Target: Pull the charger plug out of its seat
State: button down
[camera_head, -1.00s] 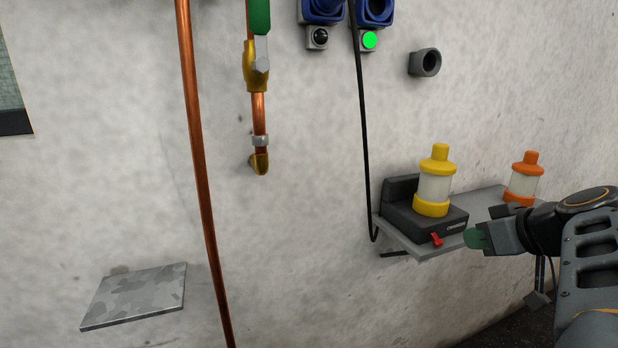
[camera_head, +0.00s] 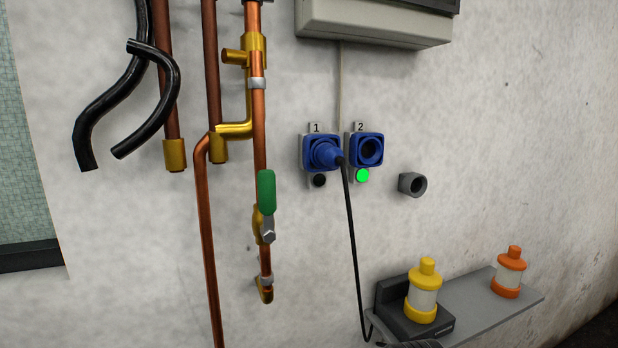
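The charger plug (camera_head: 321,153) is blue and sits in the blue wall socket marked 1. A black cable (camera_head: 352,250) runs from it down to the dark charger (camera_head: 386,300) on the grey shelf (camera_head: 480,306). The blue socket marked 2 (camera_head: 368,150), just to the right, is empty with its dark opening showing. My gripper is not in view. A dark ridged piece shows at the bottom edge by the charger, too cut off to identify.
A dark lamp (camera_head: 319,181) is under socket 1 and a green lit one (camera_head: 362,176) under socket 2. Copper pipes (camera_head: 208,240) with a green valve handle (camera_head: 266,192) stand left. Yellow (camera_head: 424,290) and orange (camera_head: 510,272) capped canisters are at lower right. A grey wall fitting (camera_head: 412,184) sticks out.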

aim_at(326, 153)
jog(key=z, duration=2)
jog(key=k, duration=1.1)
jog(key=u, duration=1.6)
jog(key=i, duration=0.5)
jog(key=u, duration=0.1)
